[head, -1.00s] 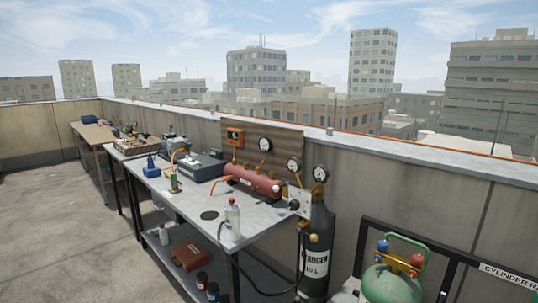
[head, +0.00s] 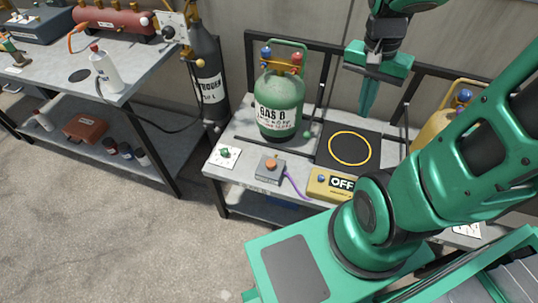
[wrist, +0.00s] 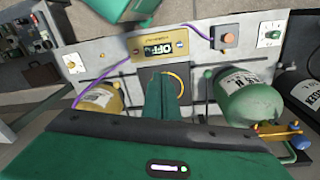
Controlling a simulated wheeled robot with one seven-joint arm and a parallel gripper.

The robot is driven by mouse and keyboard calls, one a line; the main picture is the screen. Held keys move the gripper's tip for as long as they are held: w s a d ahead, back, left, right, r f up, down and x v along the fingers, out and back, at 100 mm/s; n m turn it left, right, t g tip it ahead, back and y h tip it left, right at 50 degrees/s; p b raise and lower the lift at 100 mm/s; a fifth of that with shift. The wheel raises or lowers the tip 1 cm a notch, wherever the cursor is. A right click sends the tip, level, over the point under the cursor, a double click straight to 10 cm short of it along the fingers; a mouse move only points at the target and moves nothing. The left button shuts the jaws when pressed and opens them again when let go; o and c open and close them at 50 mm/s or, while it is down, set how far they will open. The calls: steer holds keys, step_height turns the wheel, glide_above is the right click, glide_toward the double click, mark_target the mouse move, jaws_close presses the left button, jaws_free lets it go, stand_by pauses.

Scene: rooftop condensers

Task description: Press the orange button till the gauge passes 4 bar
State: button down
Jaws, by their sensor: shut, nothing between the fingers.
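An orange button (head: 271,163) tops a small grey box on the low bench, with a purple cable running right to a yellow display box (head: 333,184) reading OFF. The orange button also shows in the wrist view (wrist: 228,39). My gripper (head: 368,103) hangs over the back of the bench, right of the green cylinder, fingers pointing down, shut and empty. It is well apart from the button. In the wrist view its closed fingers (wrist: 161,95) cover part of the bench. No gauge dial can be made out in the current views.
A green GAS B cylinder (head: 280,103) stands behind the button. A dark scale plate with a yellow ring (head: 350,148) lies to its right, and a white plate with a green knob (head: 226,156) to its left. A yellow cylinder (head: 432,133) stands further right. A grey nitrogen cylinder (head: 208,88) stands left.

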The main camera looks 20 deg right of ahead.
steer(key=w+a+f+m, duration=0.65)
steer(key=w+f, duration=0.25)
steer(key=w, duration=0.2)
steer(key=m+y, duration=0.1)
steer(key=m, duration=0.7)
glide_above(270, 161)
step_height(270, 161, down, 11)
steer(key=shift+f, duration=0.1)
step_height(270, 161, down, 14)
